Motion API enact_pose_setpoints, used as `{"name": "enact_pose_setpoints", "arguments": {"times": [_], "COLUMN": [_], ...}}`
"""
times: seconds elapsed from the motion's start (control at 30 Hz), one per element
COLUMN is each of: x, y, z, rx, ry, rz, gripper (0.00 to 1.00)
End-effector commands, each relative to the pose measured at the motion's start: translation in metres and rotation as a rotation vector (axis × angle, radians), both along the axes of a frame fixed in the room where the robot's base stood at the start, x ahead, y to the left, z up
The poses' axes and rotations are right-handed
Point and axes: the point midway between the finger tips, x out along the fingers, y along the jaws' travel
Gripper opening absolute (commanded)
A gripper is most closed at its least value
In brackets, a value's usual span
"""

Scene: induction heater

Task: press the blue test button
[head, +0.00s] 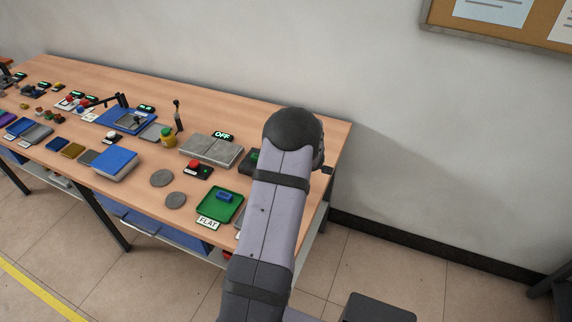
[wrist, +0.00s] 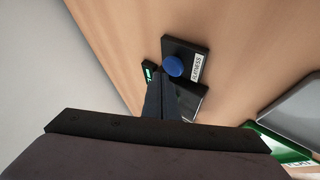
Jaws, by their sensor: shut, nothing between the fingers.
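The blue button (wrist: 173,66) is round and sits on a dark box (wrist: 196,48) with a white label (wrist: 197,68) that seems to read HARDNESS, in the wrist view. My gripper (wrist: 158,76) is shut and empty, its dark narrow fingers pointing towards the box. The fingertips appear just left of and below the button in that picture; I cannot tell whether they touch anything. In the head view my own arm hides the button and most of the gripper.
A small green-lit display (wrist: 149,73) stands left of the box. A green tray (head: 207,207) holding a blue block (head: 223,197) lies near the front edge. A red button (head: 194,164) and grey block (head: 210,150) stand left of my arm. The wall is behind the table.

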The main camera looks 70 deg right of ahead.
Motion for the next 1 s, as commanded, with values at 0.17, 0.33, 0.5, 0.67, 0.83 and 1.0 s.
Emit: {"name": "enact_pose_setpoints", "arguments": {"times": [0.17, 0.33, 0.5, 0.67, 0.83, 1.0], "x": [0.0, 0.0, 0.0, 0.0, 0.0, 0.0], "y": [0.0, 0.0, 0.0, 0.0, 0.0, 0.0], "z": [0.001, 0.001, 0.007, 0.019, 0.034, 0.047], "rx": [0.0, -0.001, -0.001, -0.001, 0.0, 0.0], "ry": [0.0, -0.001, -0.001, -0.001, -0.001, -0.001], "rz": [0.0, 0.0, 0.0, 0.0, 0.001, 0.001], "gripper": [0.0, 0.0, 0.0, 0.0, 0.0, 0.0]}}
